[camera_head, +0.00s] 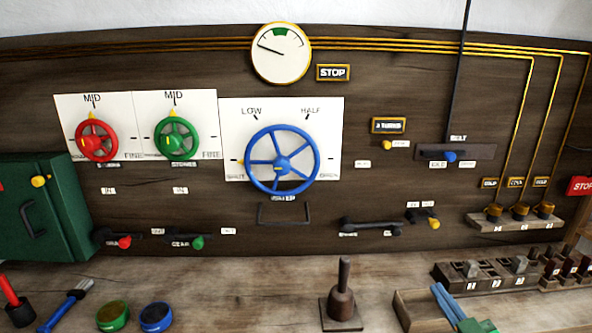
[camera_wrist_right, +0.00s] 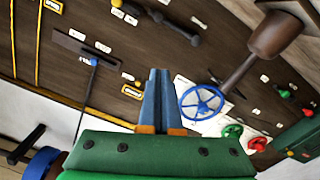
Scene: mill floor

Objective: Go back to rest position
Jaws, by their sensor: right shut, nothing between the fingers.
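My right gripper (camera_head: 438,288) shows at the lower right of the head view, over the wooden tray on the bench. Its blue fingers point up and away toward the panel, and its green body is cut off by the bottom edge. In the right wrist view the right gripper (camera_wrist_right: 160,72) has its two blue fingers side by side, shut and empty.
The wooden tray (camera_head: 404,312) lies near the right gripper. A dark plunger-like piece (camera_head: 342,298) stands to its left, and slotted dark blocks (camera_head: 487,270) lie behind it. The panel carries a blue wheel (camera_head: 283,160).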

